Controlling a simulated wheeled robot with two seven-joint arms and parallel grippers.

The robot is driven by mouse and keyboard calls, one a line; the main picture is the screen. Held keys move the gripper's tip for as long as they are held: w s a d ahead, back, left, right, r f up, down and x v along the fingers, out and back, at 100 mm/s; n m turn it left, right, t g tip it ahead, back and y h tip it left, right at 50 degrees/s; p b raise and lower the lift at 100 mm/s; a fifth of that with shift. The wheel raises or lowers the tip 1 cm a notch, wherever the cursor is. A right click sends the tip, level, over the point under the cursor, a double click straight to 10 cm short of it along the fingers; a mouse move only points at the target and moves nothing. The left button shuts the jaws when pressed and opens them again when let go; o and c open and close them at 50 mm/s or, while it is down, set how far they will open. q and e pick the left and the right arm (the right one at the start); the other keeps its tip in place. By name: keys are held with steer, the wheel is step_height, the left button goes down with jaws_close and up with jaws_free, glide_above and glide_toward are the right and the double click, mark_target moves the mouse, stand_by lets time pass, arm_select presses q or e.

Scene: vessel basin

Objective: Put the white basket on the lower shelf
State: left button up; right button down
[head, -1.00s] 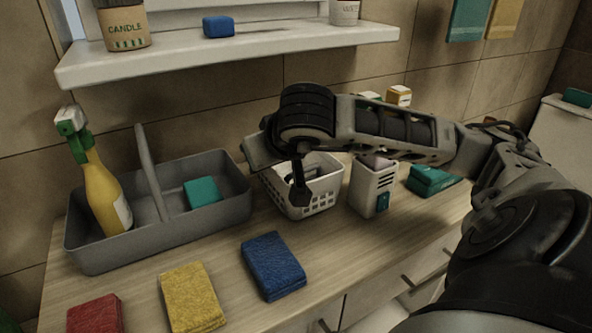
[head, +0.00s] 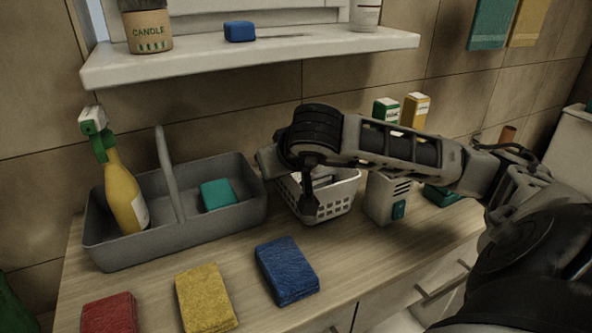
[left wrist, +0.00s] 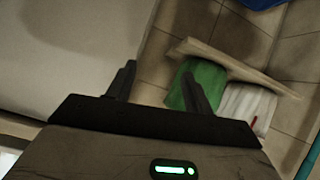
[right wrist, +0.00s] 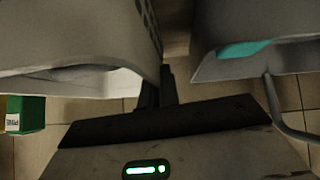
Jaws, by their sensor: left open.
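The white basket (head: 338,199) with slotted walls stands on the wooden counter, right of the grey caddy, partly hidden by my right arm. My left gripper (left wrist: 158,90) is open and empty, outside the head view.
The grey caddy (head: 215,231) holds a yellow spray bottle (head: 122,195) and teal sponge. A white container (head: 382,198) stands close right of the basket. Sponges lie in front. The shelf holds a candle jar (head: 147,30), blue block (head: 240,31) and white jar (head: 366,14), with free room between.

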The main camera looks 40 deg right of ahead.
steer(key=shift+r, duration=0.5)
step_height(320, 180, up, 3)
steer(key=shift+s+f, duration=0.15)
steer(key=v, duration=0.3)
steer(key=p+v, duration=0.1)
steer(key=v, duration=0.3)
steer(key=shift+s+d+r, duration=0.1)
steer(key=shift+d+r, duration=0.05)
steer(key=shift+r, duration=0.25)
arm_select(q)
step_height(320, 180, down, 3)
steer(key=b, duration=0.7)
steer(key=shift+s+d+r+t, duration=0.1)
steer(key=shift+r+t, duration=0.05)
steer(key=shift+t, duration=0.15)
arm_select(e)
steer(key=s+a+r, duration=0.3)
steer(key=s, duration=0.5)
steer(key=shift+r, duration=0.25)
steer(key=shift+s, duration=0.1)
arm_select(q)
steer(key=shift+r, duration=0.15)
arm_select(e)
steer(key=shift+r, duration=0.1)
